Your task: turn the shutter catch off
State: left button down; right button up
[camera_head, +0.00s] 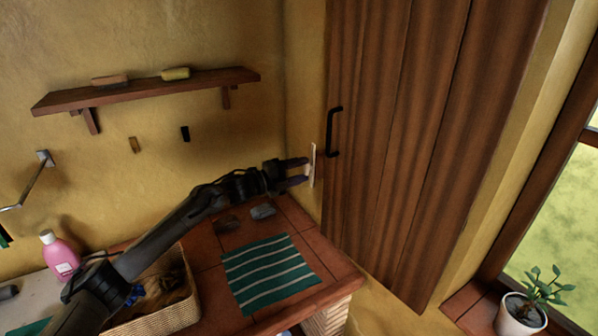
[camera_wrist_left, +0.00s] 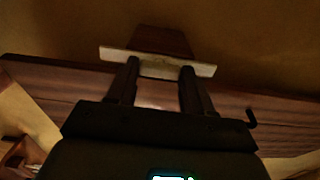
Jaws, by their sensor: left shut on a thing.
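The wooden shutter (camera_head: 395,120) stands at the right of the head view with a black handle (camera_head: 332,132). The shutter catch (camera_head: 312,166) shows as a pale upright plate at the shutter's left edge. In the left wrist view the catch (camera_wrist_left: 120,55) is a pale bar in front of a dark brown block (camera_wrist_left: 160,40). My left gripper (camera_head: 304,171) is at the catch, shut on it, with its fingers apart on either side. What lies between the fingertips (camera_wrist_left: 160,68) is dim and partly hidden. My right gripper is not in view.
A wall shelf (camera_head: 150,91) is at upper left. A potted plant (camera_head: 520,315) stands by the window.

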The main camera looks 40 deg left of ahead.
pick_arm(q)
jog(key=shift+c, duration=2.2)
grip_release()
jog(key=shift+s, duration=0.15)
jog(key=b+v, duration=0.2)
jog(key=v, duration=0.8)
jog(key=shift+s, duration=0.2)
jog(key=shift+a, duration=0.1)
